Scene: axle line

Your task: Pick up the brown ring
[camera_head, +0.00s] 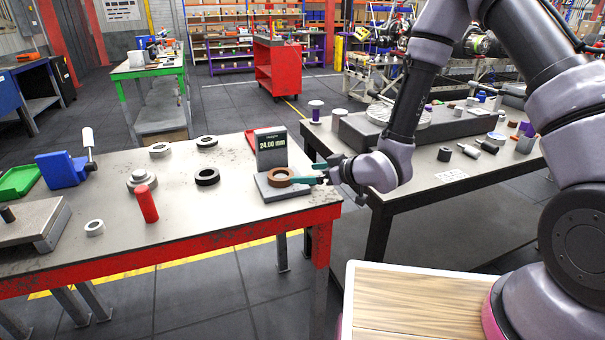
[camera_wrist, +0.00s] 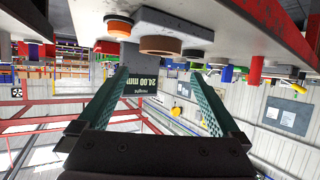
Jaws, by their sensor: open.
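The brown ring (camera_head: 279,184) lies flat on the grey base of a height gauge (camera_head: 271,148) whose display reads 24.00 mm, near the right end of the red-edged table. My gripper (camera_head: 308,180) is open and empty, reaching in from the right with its teal fingers close beside the ring. In the upside-down wrist view, the brown ring (camera_wrist: 160,45) is ahead, between the lines of the two fingers and just beyond the fingertips of my gripper (camera_wrist: 159,74). I cannot tell whether a finger touches it.
A black ring (camera_head: 207,176), several grey rings, a red cylinder (camera_head: 146,204) and a blue holder (camera_head: 62,170) stand on the same table (camera_head: 185,216). The gauge's display block rises behind the brown ring. A second table (camera_head: 425,181) with metal parts is to the right.

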